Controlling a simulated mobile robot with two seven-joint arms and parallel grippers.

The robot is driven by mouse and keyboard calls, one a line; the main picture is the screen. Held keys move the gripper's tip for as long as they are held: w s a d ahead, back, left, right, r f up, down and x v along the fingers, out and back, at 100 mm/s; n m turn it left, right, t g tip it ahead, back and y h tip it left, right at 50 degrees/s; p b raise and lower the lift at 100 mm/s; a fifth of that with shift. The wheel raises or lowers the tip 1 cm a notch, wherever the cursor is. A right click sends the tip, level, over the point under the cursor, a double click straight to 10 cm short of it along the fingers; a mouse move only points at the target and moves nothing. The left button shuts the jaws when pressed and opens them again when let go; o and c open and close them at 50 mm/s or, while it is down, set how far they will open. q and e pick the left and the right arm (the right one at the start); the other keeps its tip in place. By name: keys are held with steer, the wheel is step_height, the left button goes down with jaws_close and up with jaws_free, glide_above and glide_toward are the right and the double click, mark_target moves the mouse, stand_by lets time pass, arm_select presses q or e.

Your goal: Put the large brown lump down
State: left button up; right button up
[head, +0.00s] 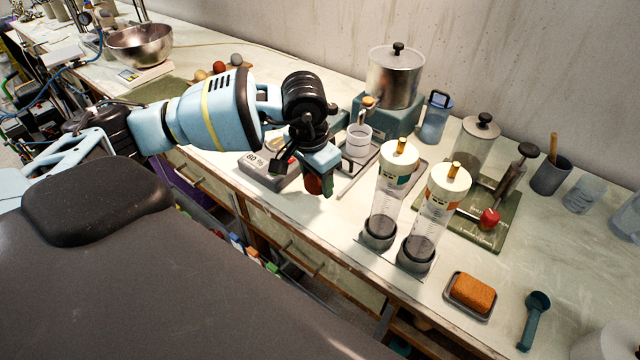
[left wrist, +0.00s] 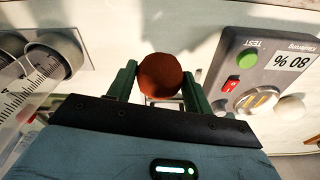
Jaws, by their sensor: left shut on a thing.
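The large brown lump (left wrist: 160,76) is a round reddish-brown ball between the two green fingers of my left gripper (left wrist: 160,84) in the left wrist view. The gripper is shut on it. In the head view my left gripper (head: 319,184) points down near the front edge of the counter, and part of the lump (head: 313,184) shows between its fingers. I cannot tell whether the lump touches the counter. My right gripper is not in view.
A grey meter (head: 268,172) reading 80 % stands just left of the gripper, also in the left wrist view (left wrist: 265,65). Two clear cylinders (head: 387,200) stand to the right. Several small balls (head: 218,67) sit farther back. An orange sponge (head: 473,292) lies front right.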

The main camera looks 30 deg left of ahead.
arm_select(q)
steer(key=shift+w+f, duration=0.1)
steer(key=shift+w, duration=0.7)
steer(key=shift+f+p, duration=0.3)
steer(key=shift+f, duration=1.45)
steer(key=shift+f, duration=0.1)
steer(key=shift+f, duration=0.15)
steer(key=o, duration=1)
steer(key=shift+r, duration=0.2)
steer(key=r, duration=0.4)
steer(key=s+r, duration=0.1)
steer(key=r, duration=0.3)
steer(key=r+b, duration=0.1)
steer(key=r, duration=0.3)
steer(key=shift+s+a, duration=0.2)
steer(key=shift+s, duration=0.05)
steer(key=shift+o, duration=0.7)
